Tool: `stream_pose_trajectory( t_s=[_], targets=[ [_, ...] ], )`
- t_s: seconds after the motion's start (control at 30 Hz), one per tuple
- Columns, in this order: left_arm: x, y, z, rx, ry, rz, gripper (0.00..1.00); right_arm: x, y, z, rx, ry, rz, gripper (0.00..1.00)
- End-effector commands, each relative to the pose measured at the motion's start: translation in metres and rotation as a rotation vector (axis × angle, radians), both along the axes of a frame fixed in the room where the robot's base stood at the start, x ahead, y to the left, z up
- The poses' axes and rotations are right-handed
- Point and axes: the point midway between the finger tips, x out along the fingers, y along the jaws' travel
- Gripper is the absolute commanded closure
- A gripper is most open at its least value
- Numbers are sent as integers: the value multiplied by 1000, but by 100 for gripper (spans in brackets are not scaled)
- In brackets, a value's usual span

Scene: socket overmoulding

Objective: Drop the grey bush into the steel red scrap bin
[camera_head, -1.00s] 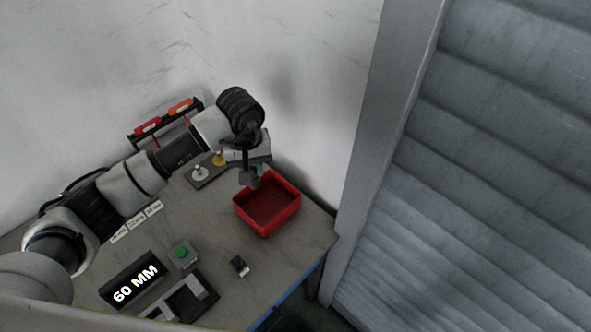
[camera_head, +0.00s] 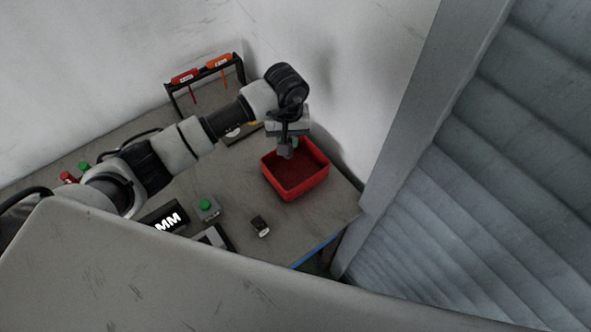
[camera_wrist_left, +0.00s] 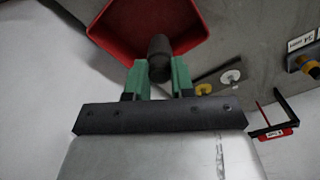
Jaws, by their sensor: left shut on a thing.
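The grey bush (camera_wrist_left: 159,58) is a dark grey cylinder between the green fingertips of my left gripper (camera_wrist_left: 158,80) in the left wrist view. The gripper is shut on it. The red scrap bin (camera_head: 300,190) stands open at the back right of the table in the head view. My left gripper (camera_head: 286,150) points down at the bin's back left rim. In the wrist view the bin's red wall (camera_wrist_left: 110,38) lies behind the bush, near the rim; the exact height above it is hard to tell. My right gripper is not in view.
A box with a green button (camera_head: 207,207), a black display (camera_head: 166,218) and a small black-and-white part (camera_head: 260,226) stand on the table (camera_head: 225,180). A rack with red and orange tools (camera_head: 204,78) stands behind. A grey panel covers the foreground.

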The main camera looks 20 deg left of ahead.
Motion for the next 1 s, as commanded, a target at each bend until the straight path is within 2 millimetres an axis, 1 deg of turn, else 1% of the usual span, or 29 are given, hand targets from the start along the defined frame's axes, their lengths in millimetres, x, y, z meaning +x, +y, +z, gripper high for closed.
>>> stream_pose_trajectory(
  t_s=[0.1, 0.13, 0.3, 0.33, 0.57, 0.67, 0.77, 1.0],
  targets=[
    [0, 0, 1, -1, -1, 0, 100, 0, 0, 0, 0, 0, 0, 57],
    [0, 0, 1, -1, -1, 0, 75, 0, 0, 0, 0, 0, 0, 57],
    [0, 0, 1, -1, 0, 0, 49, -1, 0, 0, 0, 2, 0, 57],
    [0, 0, 1, -1, 0, 0, 47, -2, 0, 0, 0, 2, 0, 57],
    [0, 0, 0, 0, 0, 0, 47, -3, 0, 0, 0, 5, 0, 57],
    [1, 0, 4, 0, -2, 0, 47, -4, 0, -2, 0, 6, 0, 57],
    [1, 1, 16, 0, -5, -1, 47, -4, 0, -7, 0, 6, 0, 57],
    [2, 0, 63, 0, -7, -1, 47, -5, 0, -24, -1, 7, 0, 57]
  ],
)
